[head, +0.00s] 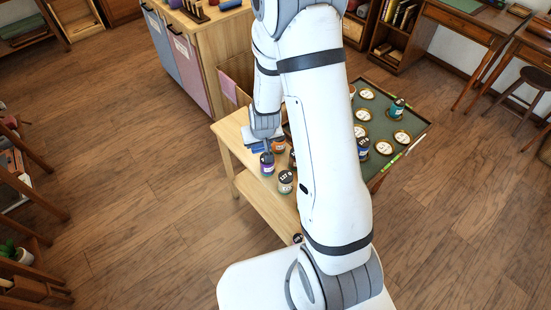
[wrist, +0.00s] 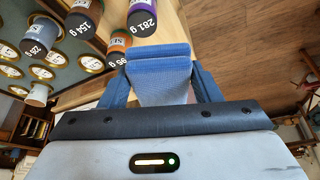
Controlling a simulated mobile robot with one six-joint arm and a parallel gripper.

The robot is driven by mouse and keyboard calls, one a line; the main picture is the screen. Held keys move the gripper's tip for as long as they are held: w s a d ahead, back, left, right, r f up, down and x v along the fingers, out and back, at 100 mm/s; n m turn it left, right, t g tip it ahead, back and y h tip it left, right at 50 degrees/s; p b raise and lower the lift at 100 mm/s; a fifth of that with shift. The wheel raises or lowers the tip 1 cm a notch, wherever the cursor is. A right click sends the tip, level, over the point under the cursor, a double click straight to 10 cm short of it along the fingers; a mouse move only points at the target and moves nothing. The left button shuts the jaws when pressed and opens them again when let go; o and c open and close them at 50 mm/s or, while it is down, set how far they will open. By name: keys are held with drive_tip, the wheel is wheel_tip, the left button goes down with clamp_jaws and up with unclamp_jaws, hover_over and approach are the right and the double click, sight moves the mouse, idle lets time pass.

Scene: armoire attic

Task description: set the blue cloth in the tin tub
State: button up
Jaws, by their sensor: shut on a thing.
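The blue cloth (wrist: 160,72), folded, is between the two fingers of my gripper (wrist: 161,88) in the wrist view. The gripper is shut on it. In the head view my gripper (head: 266,143) is over the left end of a light wooden table (head: 232,135), and a blue patch of the cloth (head: 252,142) shows beside it. I cannot tell whether the cloth touches the tabletop. I cannot make out a tin tub in either view.
Several weight-labelled jars stand close by, including a purple one (head: 267,164) and a dark-lidded one (head: 286,182). A green board (head: 380,130) with round pale discs lies right of my arm. A blue-and-pink-fronted cabinet (head: 190,65) stands behind.

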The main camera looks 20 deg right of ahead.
drive_tip(key=w+f+b, duration=1)
drive_tip(key=w+b, duration=0.3)
drive_tip(key=b, duration=1.3)
drive_tip(key=shift+d+f+b, duration=0.15)
drive_tip(key=shift+f+b, duration=0.3)
drive_tip(key=shift+f, duration=2)
drive_tip(key=shift+d+f+b, duration=0.15)
drive_tip(key=shift+f+b, duration=0.25)
drive_tip(key=shift+f, duration=2.05)
drive_tip(key=shift+f, duration=0.15)
drive_tip(key=o, duration=1)
